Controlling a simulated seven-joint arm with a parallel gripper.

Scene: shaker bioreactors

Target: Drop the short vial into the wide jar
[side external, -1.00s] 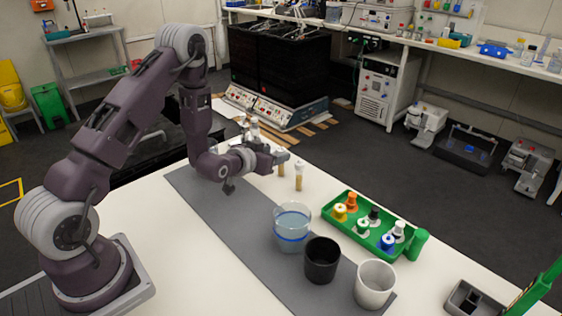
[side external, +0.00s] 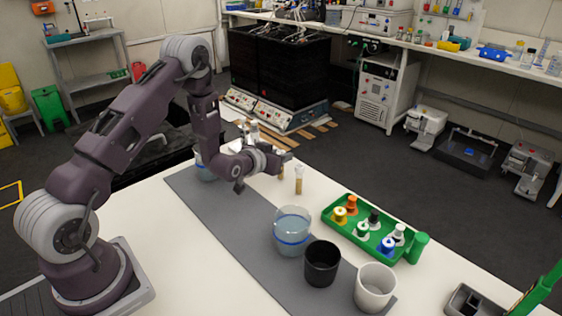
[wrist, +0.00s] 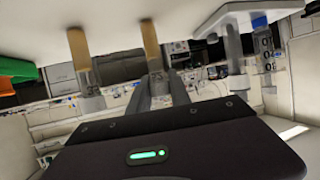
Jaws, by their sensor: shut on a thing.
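My gripper (side external: 279,160) is at the far end of the table, shut on a vial (wrist: 151,45) with amber contents and a numbered label. The wrist view shows this vial between the fingertips (wrist: 154,76); whether its base touches the table is unclear. A similar vial (side external: 298,180) stands upright close to the gripper in the side view. A clear jar with a blue band (side external: 292,232) stands on the grey mat, well apart from the gripper. I cannot tell for sure which is the wide jar.
A black cup (side external: 321,261) and a white cup (side external: 374,287) stand near the clear banded jar. A green tray (side external: 335,219) holds several coloured-capped bottles. A small grey box (side external: 468,301) is at the front right. The mat's middle (side external: 222,212) is clear.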

